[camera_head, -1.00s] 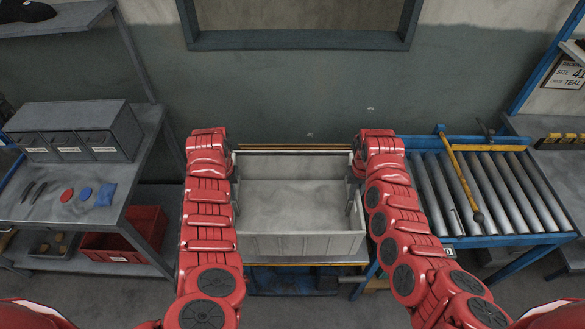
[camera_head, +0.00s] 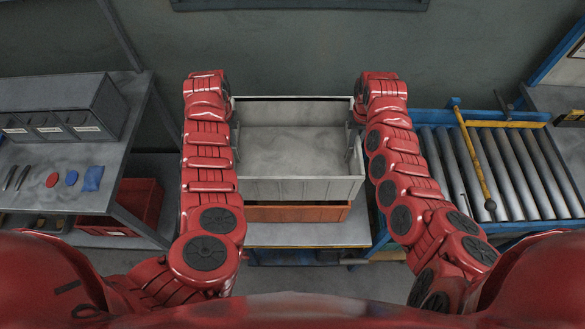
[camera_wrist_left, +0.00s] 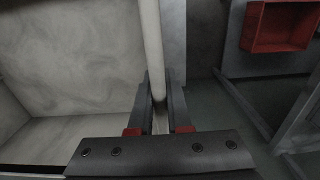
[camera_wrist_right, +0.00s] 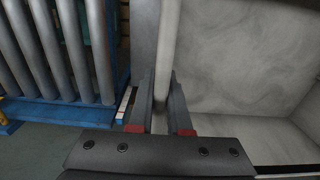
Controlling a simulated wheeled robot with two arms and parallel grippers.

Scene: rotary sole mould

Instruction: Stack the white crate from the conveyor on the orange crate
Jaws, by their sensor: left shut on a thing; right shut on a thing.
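The white crate (camera_head: 300,188) is empty and looks level in the head view. My left gripper (camera_wrist_left: 159,105) is shut on its left wall rim. My right gripper (camera_wrist_right: 162,103) is shut on its right wall rim. The orange crate (camera_head: 297,213) is directly below the white crate; only a strip of its front wall shows under the white crate's front edge. The rest of the orange crate is hidden. I cannot tell whether the two crates touch or a gap is between them.
The orange crate is on a grey table (camera_head: 300,235). The roller conveyor (camera_head: 505,170) at the right is empty, with a yellow bar across it. A grey shelf bench (camera_head: 50,205) with small coloured pieces and bins stands at the left. A red bin (camera_head: 135,205) sits low beneath it.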

